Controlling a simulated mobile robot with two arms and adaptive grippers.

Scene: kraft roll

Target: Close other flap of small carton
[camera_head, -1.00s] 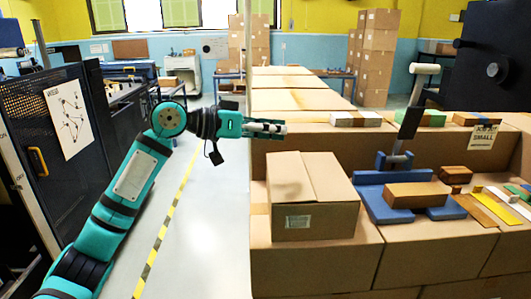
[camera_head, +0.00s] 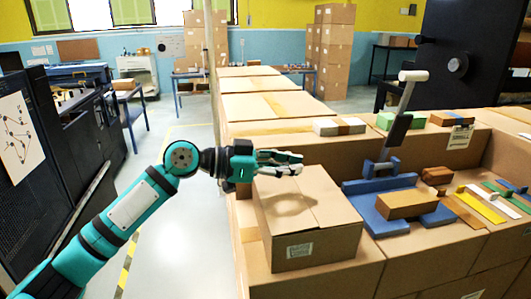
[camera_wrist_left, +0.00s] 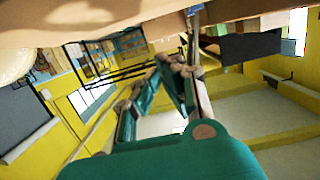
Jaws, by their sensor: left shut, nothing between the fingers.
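The small carton (camera_head: 315,238) is a brown cardboard box with a label on its front side. It stands on larger cartons. Its top flaps look down nearly flat, with a seam between the left flap (camera_head: 272,215) and the right flap (camera_head: 328,199). A ring-like shadow falls on the left flap; I cannot tell if the fingers touch the carton. The left wrist view shows the gripper's fingers (camera_wrist_left: 182,68) below a brown cardboard surface (camera_wrist_left: 110,22). My right gripper is out of view.
Right of the carton, a blue stand (camera_head: 365,200) with an upright lever (camera_head: 398,130) holds a brown block (camera_head: 408,204). Larger cartons (camera_head: 268,106) line the back. Open floor (camera_head: 185,225) lies to the left.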

